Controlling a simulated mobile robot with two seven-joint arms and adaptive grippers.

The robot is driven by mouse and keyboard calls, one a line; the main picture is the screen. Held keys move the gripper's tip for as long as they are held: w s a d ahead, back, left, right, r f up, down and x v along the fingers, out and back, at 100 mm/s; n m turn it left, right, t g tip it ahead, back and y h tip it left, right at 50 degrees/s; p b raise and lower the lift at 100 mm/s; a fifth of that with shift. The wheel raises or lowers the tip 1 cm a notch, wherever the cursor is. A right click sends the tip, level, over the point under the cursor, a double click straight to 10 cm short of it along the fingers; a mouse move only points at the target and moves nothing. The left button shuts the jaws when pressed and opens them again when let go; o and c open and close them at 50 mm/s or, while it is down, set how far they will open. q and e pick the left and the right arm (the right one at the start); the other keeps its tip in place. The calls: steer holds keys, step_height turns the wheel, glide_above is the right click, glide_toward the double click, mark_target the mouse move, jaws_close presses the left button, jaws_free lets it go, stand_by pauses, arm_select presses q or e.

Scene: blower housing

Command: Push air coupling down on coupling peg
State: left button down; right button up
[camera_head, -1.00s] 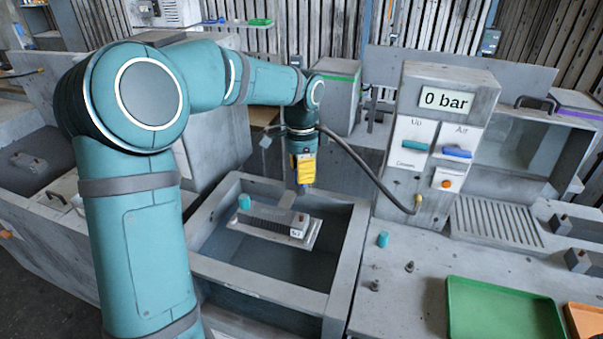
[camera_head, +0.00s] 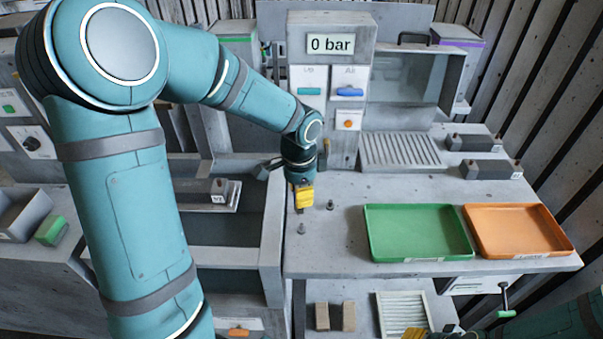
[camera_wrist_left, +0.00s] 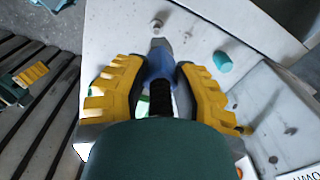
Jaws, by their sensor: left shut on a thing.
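My left gripper (camera_head: 300,207) is low over the bench top, close to two small metal pegs, one at its right (camera_head: 330,204) and one in front (camera_head: 301,228). In the left wrist view its yellow fingers (camera_wrist_left: 158,88) are shut on the blue air coupling (camera_wrist_left: 157,62), which has a grey metal tip and a black hose. A metal peg (camera_wrist_left: 157,22) shows just beyond the tip; I cannot tell whether they touch. In the head view the fingers mostly hide the coupling. My right gripper (camera_head: 415,333) is only partly visible at the bottom edge; its opening is unclear.
A teal cylinder (camera_wrist_left: 222,62) stands right of the coupling in the wrist view. A green tray (camera_head: 415,232) and an orange tray (camera_head: 515,230) lie right of the pegs. Behind is the control panel (camera_head: 331,70) reading 0 bar. An open basin (camera_head: 272,240) is at left.

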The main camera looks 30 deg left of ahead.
arm_select(q)
steer(key=shift+d+f, duration=0.15)
steer(key=shift+d, duration=0.05)
steer(key=shift+f, duration=0.15)
steer(key=shift+a+f+b, duration=0.1)
steer(key=shift+f+b, duration=0.4)
steer(key=shift+b, duration=0.05)
steer(key=shift+f+b, duration=1.15)
steer(key=shift+f, duration=0.2)
steer(key=shift+f, duration=0.25)
steer(key=shift+f+b, duration=0.4)
steer(key=shift+f, duration=0.05)
steer(key=shift+f, duration=0.15)
